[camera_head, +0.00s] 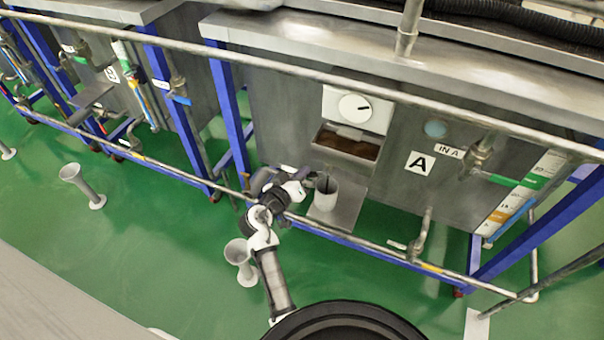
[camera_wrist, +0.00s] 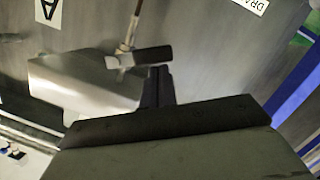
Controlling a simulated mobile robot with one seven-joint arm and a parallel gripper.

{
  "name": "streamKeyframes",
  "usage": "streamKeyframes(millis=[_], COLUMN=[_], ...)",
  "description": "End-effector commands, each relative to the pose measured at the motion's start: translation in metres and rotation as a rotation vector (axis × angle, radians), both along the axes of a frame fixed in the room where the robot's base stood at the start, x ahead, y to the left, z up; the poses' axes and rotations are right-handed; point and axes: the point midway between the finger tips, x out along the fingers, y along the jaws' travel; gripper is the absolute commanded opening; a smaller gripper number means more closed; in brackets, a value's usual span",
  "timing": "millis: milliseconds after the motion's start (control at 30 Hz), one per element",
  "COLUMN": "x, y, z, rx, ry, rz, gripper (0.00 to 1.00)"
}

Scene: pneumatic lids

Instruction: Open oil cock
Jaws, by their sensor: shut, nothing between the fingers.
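The oil cock (camera_wrist: 126,57) shows in the wrist view on a thin pipe from the grey tank wall, with a short dark handle (camera_wrist: 153,56) pointing right. My gripper (camera_wrist: 157,72) is shut and empty, its dark fingertips just at the handle; I cannot tell whether they touch it. In the head view my gripper (camera_head: 304,175) is in front of tank A, beside a white cup (camera_head: 326,192) on a metal ledge (camera_head: 350,206). The cock is not clearly told apart there from my gripper and wrist.
A rail (camera_head: 390,257) runs low along the tank front, and another rail (camera_head: 300,70) runs higher. Blue frame legs (camera_head: 232,110) stand beside the tank. A drain pipe (camera_head: 424,235) hangs to the right. A white cup-shaped stand (camera_head: 240,262) is on the green floor near my arm.

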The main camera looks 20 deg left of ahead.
Motion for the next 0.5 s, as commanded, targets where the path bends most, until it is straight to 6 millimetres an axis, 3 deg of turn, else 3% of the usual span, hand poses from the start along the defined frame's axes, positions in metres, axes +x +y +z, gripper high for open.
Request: streamKeyframes(millis=[500], x=[0.0], y=[-0.009], z=[-0.031], rx=[-0.492], ry=[0.02], rz=[-0.003], gripper=[0.0])
